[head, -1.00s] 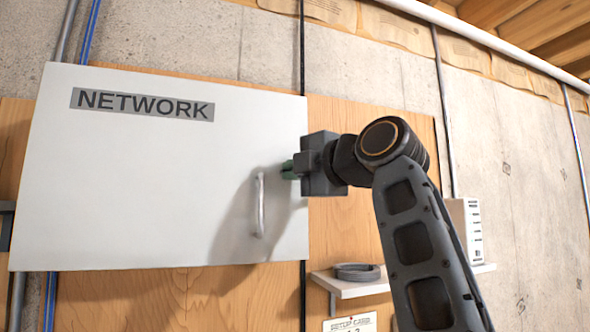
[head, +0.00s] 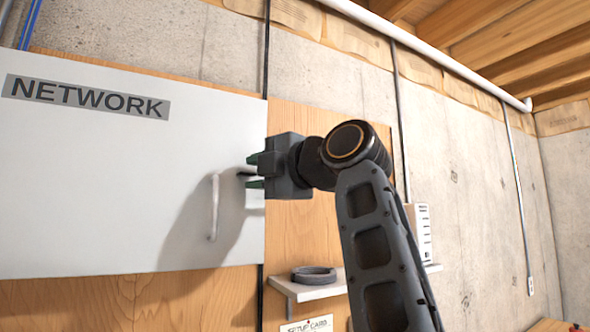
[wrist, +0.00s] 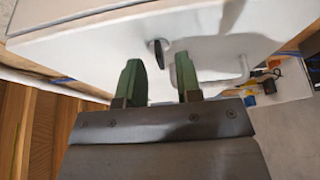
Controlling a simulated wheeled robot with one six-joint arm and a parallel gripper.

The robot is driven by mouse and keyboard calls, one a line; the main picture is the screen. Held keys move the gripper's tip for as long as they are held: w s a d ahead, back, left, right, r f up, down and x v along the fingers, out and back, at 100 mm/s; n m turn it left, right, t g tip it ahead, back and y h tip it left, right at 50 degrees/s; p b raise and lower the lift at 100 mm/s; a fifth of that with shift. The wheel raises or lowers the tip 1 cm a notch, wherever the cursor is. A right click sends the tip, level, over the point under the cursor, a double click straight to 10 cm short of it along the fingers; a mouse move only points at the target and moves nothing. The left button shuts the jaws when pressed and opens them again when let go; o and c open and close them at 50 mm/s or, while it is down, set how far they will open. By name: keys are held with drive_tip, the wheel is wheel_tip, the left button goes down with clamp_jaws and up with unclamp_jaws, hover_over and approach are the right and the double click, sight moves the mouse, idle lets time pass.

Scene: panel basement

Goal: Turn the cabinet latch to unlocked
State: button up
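The white cabinet door labelled NETWORK (head: 90,190) fills the left of the head view. Its latch is a small dark knob (wrist: 158,52) near the door edge, seen in the wrist view just beyond the gap between my fingertips. In the head view the latch (head: 244,174) shows as a dark bit beside the fingers. My gripper (head: 254,171) is at the door's right edge, its two green fingers apart with nothing between them. The fingers also show in the wrist view (wrist: 158,66). They seem not to touch the latch. Its exact turn angle is hard to tell.
A pale bar handle (head: 214,207) stands out from the door close to the latch. A small shelf (head: 312,290) with a dark coil (head: 314,275) and a white box (head: 424,232) is below right. Bare concrete wall lies further right.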

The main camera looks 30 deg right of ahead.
drive_tip(key=b+v, duration=0.1)
drive_tip(key=v, duration=1.1)
drive_tip(key=shift+s, duration=0.1)
idle(0.4)
